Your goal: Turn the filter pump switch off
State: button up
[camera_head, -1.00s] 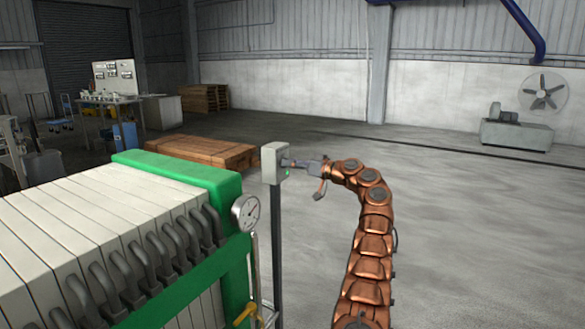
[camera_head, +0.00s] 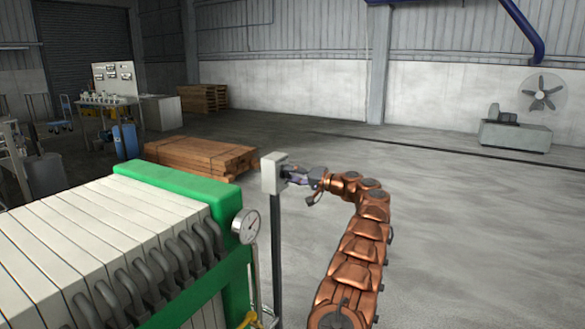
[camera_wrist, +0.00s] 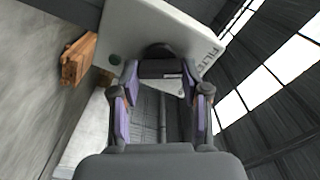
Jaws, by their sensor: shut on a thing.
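The filter pump switch box (camera_head: 271,170) is a pale grey box on a dark post, beside the filter press. In the wrist view its face (camera_wrist: 185,27) is tilted and carries part of the word "FILTE". A black switch knob (camera_wrist: 158,52) sticks out from the face. In the head view my gripper (camera_head: 298,177) is at the box's right side; the knob is hidden there.
The filter press (camera_head: 180,185), with a green frame, pale plates and a round gauge (camera_head: 246,226), stands left of the post (camera_head: 276,250). A wooden pallet stack (camera_head: 200,155) lies behind. The floor to the right is open, with a fan (camera_head: 542,92) far off.

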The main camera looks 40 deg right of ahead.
jog(key=m+p, duration=0.4)
jog(key=m, duration=0.1)
jog(key=shift+f+m+p, duration=0.1)
jog(key=shift+m+p, duration=0.2)
jog(key=shift+p, duration=0.1)
dwell(0.4)
jog(key=o, duration=1.1)
jog(key=shift+o, duration=0.2)
jog(key=v, duration=1.2)
